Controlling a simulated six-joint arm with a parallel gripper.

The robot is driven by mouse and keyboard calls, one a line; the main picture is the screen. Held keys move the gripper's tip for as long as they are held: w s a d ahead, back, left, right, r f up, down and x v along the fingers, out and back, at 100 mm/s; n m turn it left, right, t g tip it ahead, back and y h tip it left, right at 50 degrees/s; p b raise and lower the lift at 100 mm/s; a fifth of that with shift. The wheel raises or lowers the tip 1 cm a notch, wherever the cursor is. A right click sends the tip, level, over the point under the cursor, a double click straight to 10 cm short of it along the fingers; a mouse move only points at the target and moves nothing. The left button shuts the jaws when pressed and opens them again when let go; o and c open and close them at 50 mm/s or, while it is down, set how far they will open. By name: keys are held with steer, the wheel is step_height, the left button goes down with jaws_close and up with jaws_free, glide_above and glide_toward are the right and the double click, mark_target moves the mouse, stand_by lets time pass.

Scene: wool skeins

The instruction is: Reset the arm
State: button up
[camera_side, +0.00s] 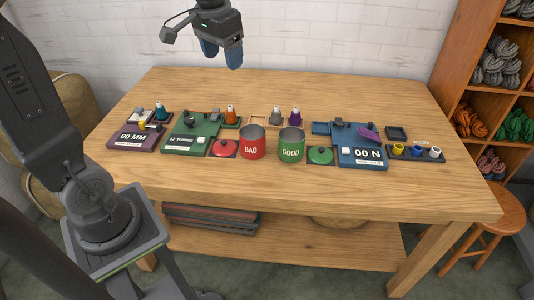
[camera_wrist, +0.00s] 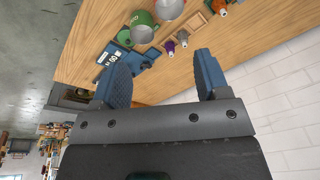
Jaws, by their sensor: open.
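My gripper (camera_side: 222,52) is high above the back of the wooden table (camera_side: 240,82), in front of the white brick wall. Its two blue fingers stand apart with nothing between them. In the wrist view my gripper (camera_wrist: 163,80) is also open and empty, with the table tilted beyond it. It touches nothing on the table.
A red BAD can (camera_side: 252,143) and a green GOOD can (camera_side: 291,146) stand mid-table. A purple device (camera_side: 136,138), a green device (camera_side: 190,135) and a blue device (camera_side: 361,146) sit around them. Shelves of wool skeins (camera_side: 501,62) stand at right. The table's back strip is mostly clear.

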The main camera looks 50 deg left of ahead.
steer(key=s+d+f+m+t+h, duration=0.1)
steer(key=s+d+f+m+t, duration=0.1)
steer(key=s+d, duration=0.9)
steer(key=s+f+t, duration=0.1)
steer(key=s+f, duration=0.1)
steer(key=s, duration=0.1)
steer(key=shift+s+t, duration=0.25)
steer(key=shift+t, duration=0.15)
steer(key=shift+d+f, duration=0.1)
